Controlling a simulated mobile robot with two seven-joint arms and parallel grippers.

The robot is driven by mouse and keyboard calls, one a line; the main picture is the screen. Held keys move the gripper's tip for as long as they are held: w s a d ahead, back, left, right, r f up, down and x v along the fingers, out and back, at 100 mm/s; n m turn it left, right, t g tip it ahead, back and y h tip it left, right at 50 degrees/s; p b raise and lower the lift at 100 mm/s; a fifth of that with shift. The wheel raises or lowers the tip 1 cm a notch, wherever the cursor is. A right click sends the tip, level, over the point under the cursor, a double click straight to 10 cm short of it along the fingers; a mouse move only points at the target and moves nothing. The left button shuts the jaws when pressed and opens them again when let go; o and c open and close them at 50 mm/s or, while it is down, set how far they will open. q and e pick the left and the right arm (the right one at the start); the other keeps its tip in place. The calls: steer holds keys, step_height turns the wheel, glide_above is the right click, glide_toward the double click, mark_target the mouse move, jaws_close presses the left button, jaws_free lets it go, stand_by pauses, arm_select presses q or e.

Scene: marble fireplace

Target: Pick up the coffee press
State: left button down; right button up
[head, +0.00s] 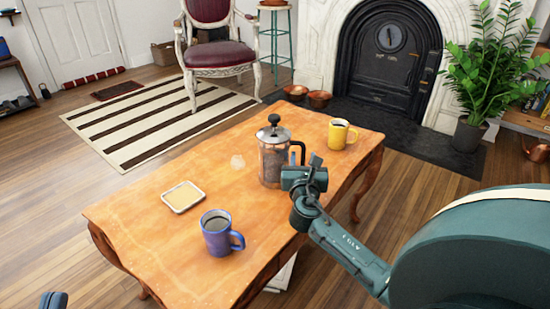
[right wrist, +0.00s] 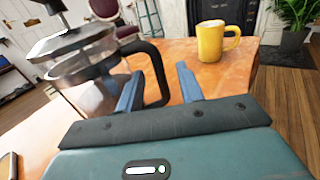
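The coffee press (head: 273,160), a glass jug with a dark lid, knob and black handle, stands upright on the wooden table (head: 150,235). My right gripper (head: 297,158) is at its handle side, above the table. In the right wrist view the coffee press (right wrist: 85,75) is at the left. There my right gripper (right wrist: 158,78) has its two blue fingers apart, with the black handle (right wrist: 155,65) showing between them; contact cannot be told. Only a small piece of my left gripper (head: 53,300) shows at the bottom left, away from the table.
A yellow mug (head: 338,136) stands behind the press to the right; it also shows in the right wrist view (right wrist: 210,42). A blue mug (head: 215,238) and small tray (head: 183,197) are nearer the front. A chair (head: 215,50) and fireplace stand beyond.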

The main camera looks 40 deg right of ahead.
jaws_close()
stand_by(1.1)
steer(key=shift+r, duration=0.25)
